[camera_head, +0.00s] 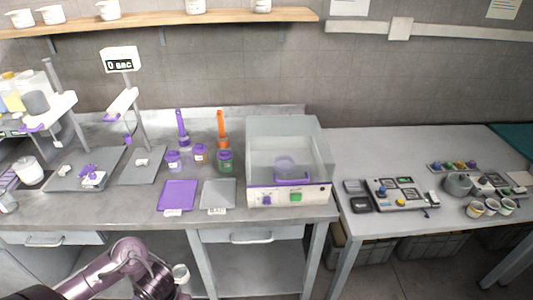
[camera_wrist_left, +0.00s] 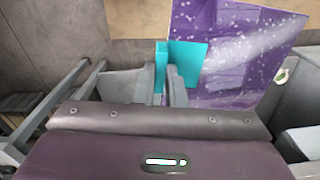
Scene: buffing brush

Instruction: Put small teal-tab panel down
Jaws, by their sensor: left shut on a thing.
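In the left wrist view, my left gripper (camera_wrist_left: 166,86) is shut on the teal tab (camera_wrist_left: 187,64) of a panel. The panel (camera_wrist_left: 232,45) is purple with white specks and stands beyond the fingers, tilted in the picture. Its upper edge runs out of the frame. The fingers partly hide the tab's lower end. In the head view, my left arm comes in at the bottom left, below the front edge of the workbench. The held panel cannot be made out there. My right gripper is in neither view.
On the grey bench (camera_head: 100,213) lie a purple mat (camera_head: 178,195) and a grey mat (camera_head: 218,193). Small jars, two upright brushes and a clear-lidded machine (camera_head: 289,193) stand near them. A second table (camera_head: 400,222) at the right holds devices and cups.

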